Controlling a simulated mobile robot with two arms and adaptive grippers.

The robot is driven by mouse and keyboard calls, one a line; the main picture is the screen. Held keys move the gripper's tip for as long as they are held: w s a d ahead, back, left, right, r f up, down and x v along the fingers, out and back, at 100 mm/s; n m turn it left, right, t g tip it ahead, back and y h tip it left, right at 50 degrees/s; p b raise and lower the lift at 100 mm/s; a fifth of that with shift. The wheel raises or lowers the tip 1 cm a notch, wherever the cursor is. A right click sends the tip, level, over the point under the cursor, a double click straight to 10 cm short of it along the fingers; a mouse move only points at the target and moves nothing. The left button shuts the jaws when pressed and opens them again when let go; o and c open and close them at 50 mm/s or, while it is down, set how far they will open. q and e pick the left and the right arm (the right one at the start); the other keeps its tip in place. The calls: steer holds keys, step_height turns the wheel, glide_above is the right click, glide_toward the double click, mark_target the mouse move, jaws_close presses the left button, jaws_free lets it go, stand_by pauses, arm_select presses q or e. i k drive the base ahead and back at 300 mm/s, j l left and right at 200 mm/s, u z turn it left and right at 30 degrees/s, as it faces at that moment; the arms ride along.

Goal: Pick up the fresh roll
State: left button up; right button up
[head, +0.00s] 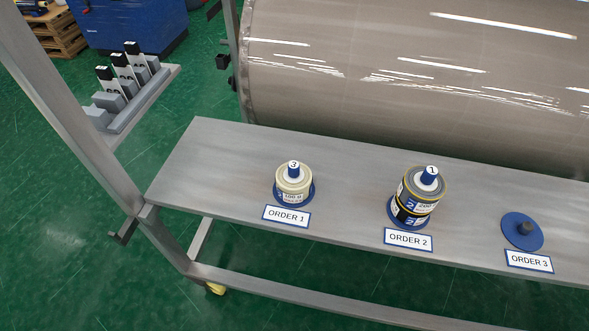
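A short cream roll (293,183) with a label stands upright on a round blue base behind the ORDER 1 card (286,216). A blue cap marked 3 is on its top. A taller roll or stack (418,196) in black, yellow and blue stands on a blue base behind the ORDER 2 card (408,239), with a cap marked 1. The blue base (522,232) behind the ORDER 3 card (529,261) holds only a dark peg. I cannot tell which roll is the fresh one. Neither of my grippers is in view.
The grey bench (228,169) has bare room at its left end. A very large wrapped grey-brown cylinder (400,70) lies behind it. A metal post rises at the left, beside a side shelf (150,95) with several black-and-white upright items. A blue cabinet (130,25) stands beyond.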

mark_target(293, 179)
steer(key=l+u, duration=0.35)
steer(key=k+l+u, duration=0.15)
steer(key=u, duration=0.2)
steer(key=l, duration=0.1)
